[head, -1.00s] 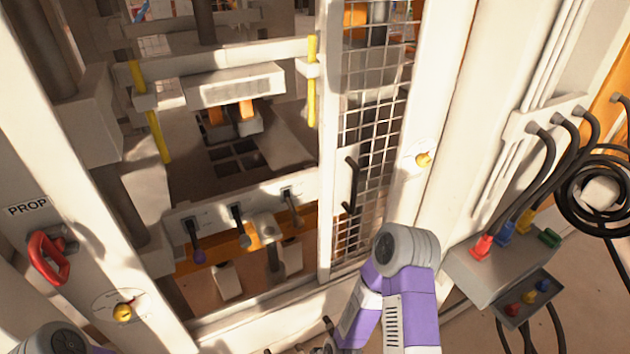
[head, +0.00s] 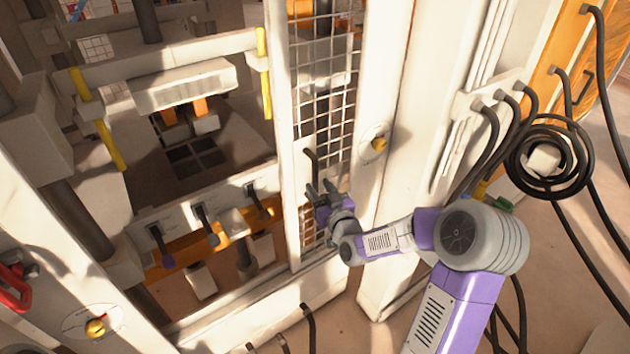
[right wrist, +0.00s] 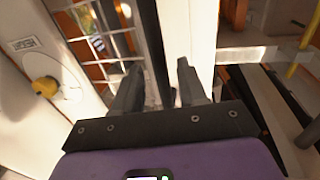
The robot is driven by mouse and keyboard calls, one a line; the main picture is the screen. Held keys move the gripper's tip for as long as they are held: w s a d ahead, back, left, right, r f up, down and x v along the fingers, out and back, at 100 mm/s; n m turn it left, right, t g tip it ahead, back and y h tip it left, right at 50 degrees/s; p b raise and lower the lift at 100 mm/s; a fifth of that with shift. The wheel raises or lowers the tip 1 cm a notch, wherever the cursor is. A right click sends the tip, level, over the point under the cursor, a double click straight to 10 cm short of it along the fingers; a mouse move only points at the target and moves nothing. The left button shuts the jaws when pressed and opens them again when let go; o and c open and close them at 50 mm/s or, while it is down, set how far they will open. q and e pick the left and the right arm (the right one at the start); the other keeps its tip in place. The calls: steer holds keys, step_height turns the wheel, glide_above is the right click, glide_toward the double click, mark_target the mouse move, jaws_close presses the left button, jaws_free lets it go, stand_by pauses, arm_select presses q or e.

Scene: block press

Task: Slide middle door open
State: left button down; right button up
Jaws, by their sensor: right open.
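The mesh door (head: 283,130) has a white frame and stands at the right part of the press opening in the head view. Its black bar handle (head: 312,160) is on the white frame, beside the mesh. My right gripper (head: 322,188) is open at the lower part of the handle. In the right wrist view the dark handle (right wrist: 152,40) runs down between the two open fingers of my right gripper (right wrist: 160,88). I cannot tell whether the fingers touch it. My left gripper is not in view.
A white post with a yellow knob (head: 379,143) stands right of the door. Levers (head: 205,225) line the press front on the left. A red handle (head: 15,285) is at the far left. Coiled black hose (head: 548,160) and cables hang at the right.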

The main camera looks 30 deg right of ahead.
mark_target(316, 184)
steer(key=shift+w+d, duration=0.2)
steer(key=shift+w, duration=1.55)
jaws_close()
